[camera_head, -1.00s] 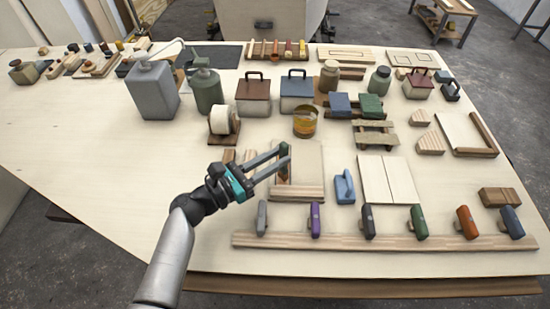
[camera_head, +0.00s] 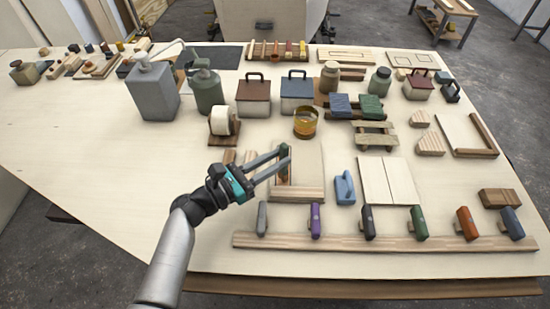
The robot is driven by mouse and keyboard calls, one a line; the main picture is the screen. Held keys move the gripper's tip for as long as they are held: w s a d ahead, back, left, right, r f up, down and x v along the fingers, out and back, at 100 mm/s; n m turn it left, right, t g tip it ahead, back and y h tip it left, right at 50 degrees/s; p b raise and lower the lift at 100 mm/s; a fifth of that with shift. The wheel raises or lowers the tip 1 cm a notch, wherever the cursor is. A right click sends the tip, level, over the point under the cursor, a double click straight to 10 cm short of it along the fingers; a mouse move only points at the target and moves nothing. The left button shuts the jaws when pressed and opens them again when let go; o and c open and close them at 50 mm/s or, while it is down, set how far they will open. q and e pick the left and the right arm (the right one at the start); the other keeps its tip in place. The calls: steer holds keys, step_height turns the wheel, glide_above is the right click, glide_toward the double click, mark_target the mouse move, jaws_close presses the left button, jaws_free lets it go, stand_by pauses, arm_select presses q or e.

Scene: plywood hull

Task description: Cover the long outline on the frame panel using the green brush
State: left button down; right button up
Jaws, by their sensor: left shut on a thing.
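My left gripper (camera_head: 286,158) is shut on a small brown thing with a dark green end (camera_head: 283,169), over the left side of a pale board with a wooden strip along its front (camera_head: 308,170). The fingers hide part of it, and I cannot tell whether it is the green brush. A green-handled tool (camera_head: 419,223) stands in the front row. A pale panel with a long rectangular outline (camera_head: 346,56) lies at the back right. A second panel with smaller outlines (camera_head: 413,60) lies beside it. My right gripper is out of view.
A front rail (camera_head: 380,243) runs below several coloured handles. A blue handled block (camera_head: 345,187) and a split pale board (camera_head: 388,181) lie right of my gripper. Behind it stand a white roll (camera_head: 224,121), an amber jar (camera_head: 305,122) and cans. The table's left front is clear.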

arm_select(q)
steer(key=shift+f+b, duration=0.6)
steer(key=shift+f, duration=0.05)
steer(key=shift+w, duration=0.1)
stand_by(0.3)
steer(key=shift+w+b, duration=0.85)
steer(key=shift+w, duration=1.15)
steer(key=shift+w, duration=0.1)
steer(key=shift+w+b, duration=0.55)
steer(key=shift+w, duration=0.35)
steer(key=shift+w, duration=0.1)
steer(key=shift+w+b, duration=0.6)
steer(key=shift+w, duration=0.3)
steer(key=shift+w+f, duration=0.1)
